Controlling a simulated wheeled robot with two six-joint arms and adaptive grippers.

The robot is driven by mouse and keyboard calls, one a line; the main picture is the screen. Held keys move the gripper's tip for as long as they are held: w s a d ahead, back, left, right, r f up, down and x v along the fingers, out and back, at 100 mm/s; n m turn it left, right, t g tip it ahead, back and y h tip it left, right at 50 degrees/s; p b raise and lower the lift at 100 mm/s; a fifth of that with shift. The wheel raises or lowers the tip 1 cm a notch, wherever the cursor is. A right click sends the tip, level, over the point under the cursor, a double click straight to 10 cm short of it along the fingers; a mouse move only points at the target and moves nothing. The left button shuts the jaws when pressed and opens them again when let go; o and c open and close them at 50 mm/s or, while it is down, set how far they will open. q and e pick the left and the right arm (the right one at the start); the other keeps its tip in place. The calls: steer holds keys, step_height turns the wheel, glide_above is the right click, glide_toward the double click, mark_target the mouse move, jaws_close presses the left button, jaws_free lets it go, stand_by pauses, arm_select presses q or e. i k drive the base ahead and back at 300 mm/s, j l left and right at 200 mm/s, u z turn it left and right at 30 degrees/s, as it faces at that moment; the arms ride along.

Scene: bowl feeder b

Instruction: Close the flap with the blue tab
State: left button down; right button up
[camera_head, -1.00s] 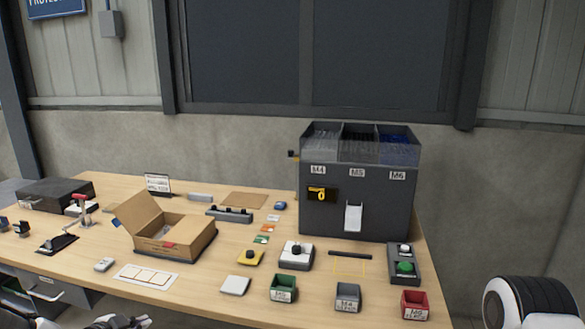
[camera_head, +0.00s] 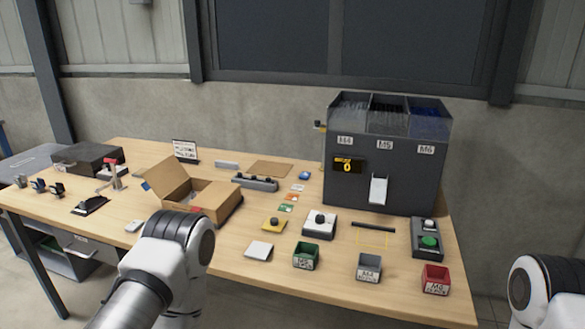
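The open cardboard box (camera_head: 222,207) stands on the left half of the table. A raised flap (camera_head: 167,180) leans up and outward on its left side. A small blue tab (camera_head: 145,186) shows at that flap's outer left edge. My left gripper is out of the picture. My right gripper is also out of the picture; only a part of my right arm shows at the lower right corner.
The table (camera_head: 290,230) holds a grey dispenser (camera_head: 375,160) at the back right. Green (camera_head: 306,256), grey (camera_head: 369,268) and red (camera_head: 435,280) bins stand along the front. A red-handled clamp (camera_head: 112,170) and a black case (camera_head: 88,157) are left of the box.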

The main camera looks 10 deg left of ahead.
mark_target(163, 177)
steer(key=j+z, duration=0.1)
steer(key=j, duration=1.2)
steer(key=j+z, duration=0.15)
steer(key=j, duration=0.5)
steer(key=j+z, duration=0.1)
steer(key=j, duration=0.55)
steer(key=k+j, duration=0.15)
steer(key=j, duration=0.5)
steer(key=j+z, duration=0.15)
steer(key=j, duration=0.5)
steer(key=k+j+z, duration=0.1)
steer(key=j, duration=0.5)
steer(key=k+j, duration=0.2)
steer(key=j, duration=0.45)
steer(key=i+z, duration=0.05)
